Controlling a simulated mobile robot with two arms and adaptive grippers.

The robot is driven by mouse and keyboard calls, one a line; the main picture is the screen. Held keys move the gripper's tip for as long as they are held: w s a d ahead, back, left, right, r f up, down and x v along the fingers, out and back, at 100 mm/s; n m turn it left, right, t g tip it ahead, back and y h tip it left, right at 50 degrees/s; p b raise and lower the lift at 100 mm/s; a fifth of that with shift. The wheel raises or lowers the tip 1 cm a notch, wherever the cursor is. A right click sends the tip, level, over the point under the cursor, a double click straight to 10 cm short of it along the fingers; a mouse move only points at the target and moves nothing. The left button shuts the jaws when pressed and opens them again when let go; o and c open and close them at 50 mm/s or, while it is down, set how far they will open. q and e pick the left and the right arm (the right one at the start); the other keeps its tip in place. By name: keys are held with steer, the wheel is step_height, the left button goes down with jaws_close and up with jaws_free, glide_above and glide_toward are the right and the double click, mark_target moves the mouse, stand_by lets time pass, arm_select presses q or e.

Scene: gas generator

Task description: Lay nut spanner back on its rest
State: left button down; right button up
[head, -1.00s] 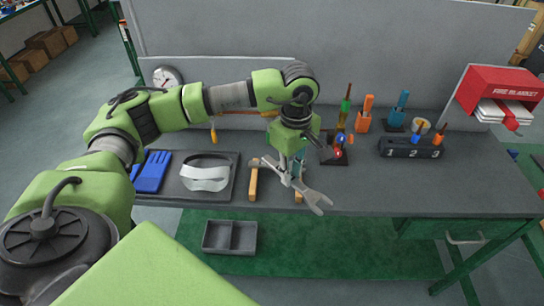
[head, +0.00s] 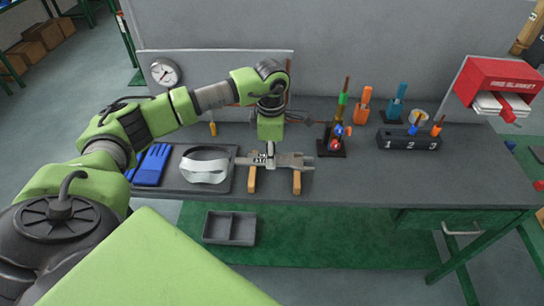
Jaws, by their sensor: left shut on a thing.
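The nut spanner (head: 290,160) is a grey metal wrench with an open jaw at its right end. It lies level across the rest, two wooden bars (head: 297,182) near the front of the bench. My left gripper (head: 268,160) points down and is shut on the middle of the spanner, between the two bars. The spanner looks to be on the bars or just above them; I cannot tell if it touches. My right gripper is not in view.
A tray with a white visor (head: 205,165) stands close left of the rest, with blue gloves (head: 151,165) beyond. A tool stand (head: 331,147) and a numbered black block (head: 409,140) stand to the right. The bench's front right (head: 420,180) is clear.

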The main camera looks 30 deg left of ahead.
arm_select(q)
step_height(320, 180, down, 5)
steer(key=b, duration=0.4)
steer(key=shift+f+b, duration=0.45)
steer(key=shift+f, duration=0.2)
steer(key=c, duration=1.8)
jaws_free()
steer(key=shift+r, duration=0.1)
step_height(320, 180, up, 12)
